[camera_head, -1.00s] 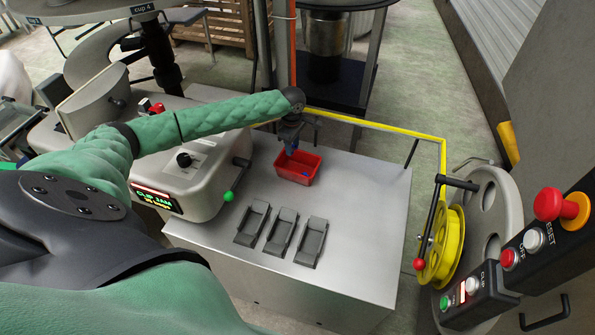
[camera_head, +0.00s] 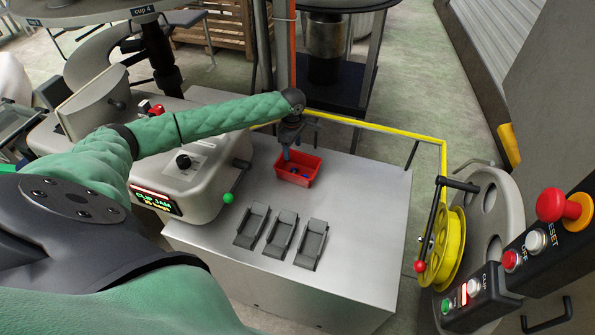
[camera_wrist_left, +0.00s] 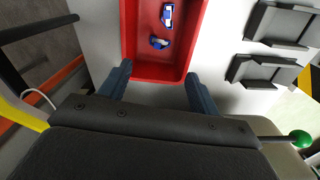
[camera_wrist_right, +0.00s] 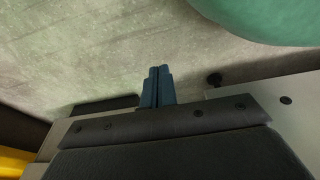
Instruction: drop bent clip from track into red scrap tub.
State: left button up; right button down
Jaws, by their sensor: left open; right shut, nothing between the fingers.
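The red scrap tub (camera_head: 293,181) stands on the steel table below my left gripper (camera_head: 287,154). In the left wrist view, the tub (camera_wrist_left: 150,72) holds two small blue-and-white clips, one (camera_wrist_left: 167,15) farther in and one (camera_wrist_left: 159,42) nearer; I cannot tell which is bent. My left gripper (camera_wrist_left: 158,74) is open and empty, its fingers spread at the tub's near end. My right gripper (camera_wrist_right: 154,72) is shut and empty over the floor, outside the head view. I cannot make out the clip track.
Three grey holders (camera_head: 281,233) lie in a row in front of the tub. The clipper machine (camera_head: 190,165), with a lit display and a green-knobbed lever (camera_head: 228,197), stands at left. A yellow reel (camera_head: 447,245) and a button panel (camera_head: 520,255) are at right. The table's right side is clear.

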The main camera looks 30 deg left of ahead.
pick_arm(q)
notch_tip(320, 180, up, 7)
jog(key=b, duration=0.2)
jog(key=shift+r, duration=0.2)
pick_arm(e)
notch_tip(320, 180, up, 5)
jog(key=w+a, duration=0.2)
jog(key=w, duration=0.1)
jog(key=shift+a+f, duration=0.2)
jog(key=shift+a, duration=0.1)
jog(key=shift+s, duration=0.1)
